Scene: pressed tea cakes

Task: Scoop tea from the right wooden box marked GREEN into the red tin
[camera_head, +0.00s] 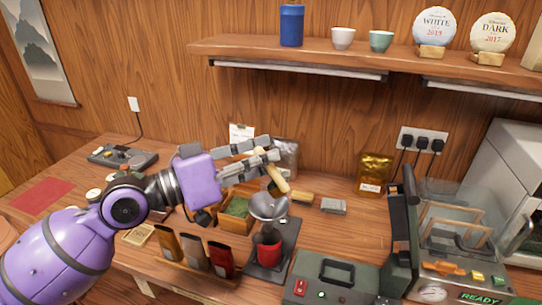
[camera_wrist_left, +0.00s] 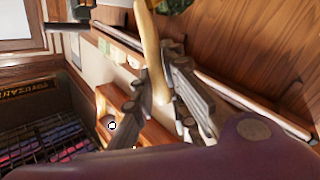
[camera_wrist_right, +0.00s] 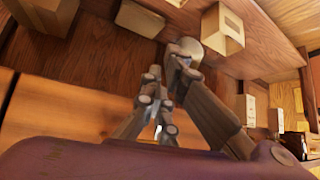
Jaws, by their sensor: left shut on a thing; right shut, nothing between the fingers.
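My left gripper (camera_head: 270,149) is shut on the pale wooden handle of a scoop (camera_head: 274,174); the handle also crosses the left wrist view (camera_wrist_left: 152,45). The handle slants down toward a grey metal bowl shape (camera_head: 268,206) above the red tin (camera_head: 267,245). I cannot tell whether this shape is the scoop's head or a funnel. The tin stands upright on a dark device. A wooden box (camera_head: 236,222) with green tea in it is left of the tin; its marking is not legible. My right gripper (camera_wrist_right: 165,88) is shut and empty, seen only in the right wrist view.
A green machine (camera_head: 335,282) is at the front right. A gold bag (camera_head: 374,172) stands at the back.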

